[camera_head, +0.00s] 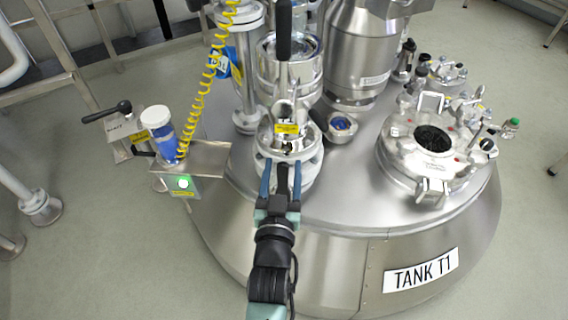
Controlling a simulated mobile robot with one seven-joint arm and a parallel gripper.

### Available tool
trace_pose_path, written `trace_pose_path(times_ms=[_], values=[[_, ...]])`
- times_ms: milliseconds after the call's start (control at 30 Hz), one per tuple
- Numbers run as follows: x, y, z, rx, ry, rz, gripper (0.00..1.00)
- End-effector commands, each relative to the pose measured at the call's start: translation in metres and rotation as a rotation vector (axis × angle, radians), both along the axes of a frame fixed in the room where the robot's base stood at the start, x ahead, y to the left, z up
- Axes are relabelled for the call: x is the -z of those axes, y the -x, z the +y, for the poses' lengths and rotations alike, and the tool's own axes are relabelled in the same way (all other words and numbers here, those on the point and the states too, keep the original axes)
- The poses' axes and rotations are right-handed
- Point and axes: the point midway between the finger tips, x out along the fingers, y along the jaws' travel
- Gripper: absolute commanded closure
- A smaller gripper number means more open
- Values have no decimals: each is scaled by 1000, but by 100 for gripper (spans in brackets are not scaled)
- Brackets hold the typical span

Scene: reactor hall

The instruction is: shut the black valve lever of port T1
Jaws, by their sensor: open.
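My gripper (281,168) is in the middle of the view, with its two blue fingers apart and pointing away from me. It is open and lies in front of the steel port fitting on the tank top. A yellow label (287,129) is on that fitting; its text is too small to read. A long black lever handle (284,32) points up above the fitting on a steel stem, well beyond my fingertips. A second, shorter black handle (318,119) slants beside the fitting on the right. I cannot tell from labels which handle belongs to port T1.
The steel tank carries a "TANK T1" sign (420,277). At left are a box with a green light (184,183), a coiled yellow hose (203,92) and another black lever (106,112). Floor shows at left.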

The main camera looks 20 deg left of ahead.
Motion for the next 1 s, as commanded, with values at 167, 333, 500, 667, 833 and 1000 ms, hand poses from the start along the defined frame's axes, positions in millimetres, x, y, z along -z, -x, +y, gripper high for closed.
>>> trace_pose_path(times_ms=[167,333,500,667,833,1000], values=[[3,-21,6,0,2,-2,40],[1,-29,9,0,1,1,40],[0,-30,9,0,1,2,40],[0,-30,9,0,1,2,47],[0,-30,9,0,1,1,78],[0,-30,9,0,1,1,100]])
